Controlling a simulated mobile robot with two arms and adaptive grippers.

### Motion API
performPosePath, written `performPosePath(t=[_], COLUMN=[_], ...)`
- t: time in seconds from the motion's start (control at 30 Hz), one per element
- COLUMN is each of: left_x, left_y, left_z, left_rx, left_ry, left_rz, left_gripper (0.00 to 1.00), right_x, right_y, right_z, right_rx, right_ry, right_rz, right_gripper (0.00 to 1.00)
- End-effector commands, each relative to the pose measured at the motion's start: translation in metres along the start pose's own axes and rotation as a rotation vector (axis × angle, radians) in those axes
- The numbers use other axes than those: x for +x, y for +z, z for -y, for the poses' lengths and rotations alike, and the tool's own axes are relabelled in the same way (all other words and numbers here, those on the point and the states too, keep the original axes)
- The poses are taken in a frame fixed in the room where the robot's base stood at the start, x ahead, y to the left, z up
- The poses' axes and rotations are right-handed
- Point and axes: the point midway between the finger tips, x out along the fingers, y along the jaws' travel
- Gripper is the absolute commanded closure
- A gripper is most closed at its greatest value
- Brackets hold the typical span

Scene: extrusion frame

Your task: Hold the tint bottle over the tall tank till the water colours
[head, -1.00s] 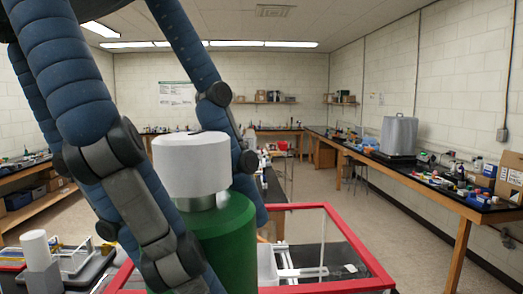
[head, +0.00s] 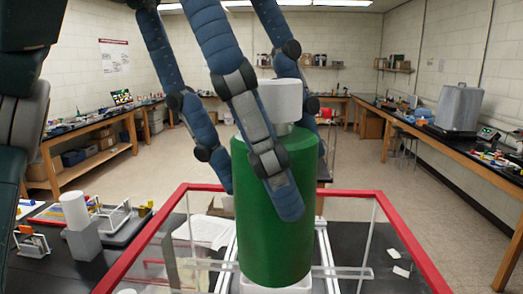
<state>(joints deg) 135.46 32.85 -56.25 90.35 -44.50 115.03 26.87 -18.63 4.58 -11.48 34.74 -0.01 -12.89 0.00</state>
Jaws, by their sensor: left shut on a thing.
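The tint bottle (head: 275,225), a large green cylinder with a white cap (head: 280,100), stands upright in the middle of the head view. My left gripper (head: 258,180) comes down from above. Its blue segmented fingers with grey joints are closed around the bottle, one across its front. A clear-walled box with a red rim (head: 410,240) lies below and behind the bottle; I take it to be the tank. No water or colour can be made out in it. The bottle hides the box's middle. My right gripper is not in view.
A white cylinder on a grey block (head: 75,215) and small racks (head: 118,218) stand on the dark bench at left. A pale crumpled sheet (head: 205,232) lies near the box. Side benches line the walls, a grey covered device (head: 458,107) on the right one.

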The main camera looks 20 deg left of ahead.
Motion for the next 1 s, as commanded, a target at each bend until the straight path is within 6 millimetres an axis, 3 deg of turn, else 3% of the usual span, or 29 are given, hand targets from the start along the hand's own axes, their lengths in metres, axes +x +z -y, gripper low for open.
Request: performPosePath(t=[0.2,0.33,0.47,0.7,1.0], left_x=[0.005,0.008,0.011,0.017,0.024], left_y=[0.003,0.004,0.005,0.008,0.012], left_z=[-0.021,-0.034,-0.047,-0.07,-0.098], left_rx=[-0.002,-0.002,-0.001,-0.001,-0.001], left_ry=[-0.001,-0.001,-0.001,-0.002,0.0], left_rz=[0.0,0.0,0.0,-0.001,0.0], left_gripper=[0.81,0.81,0.81,0.81,0.81], right_x=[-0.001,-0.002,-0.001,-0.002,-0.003], right_y=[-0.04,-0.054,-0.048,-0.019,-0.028], right_z=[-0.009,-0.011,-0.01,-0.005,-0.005], right_rx=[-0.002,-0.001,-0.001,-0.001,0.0], right_ry=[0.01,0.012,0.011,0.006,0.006], right_rz=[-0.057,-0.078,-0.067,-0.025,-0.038], right_gripper=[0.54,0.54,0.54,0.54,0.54])
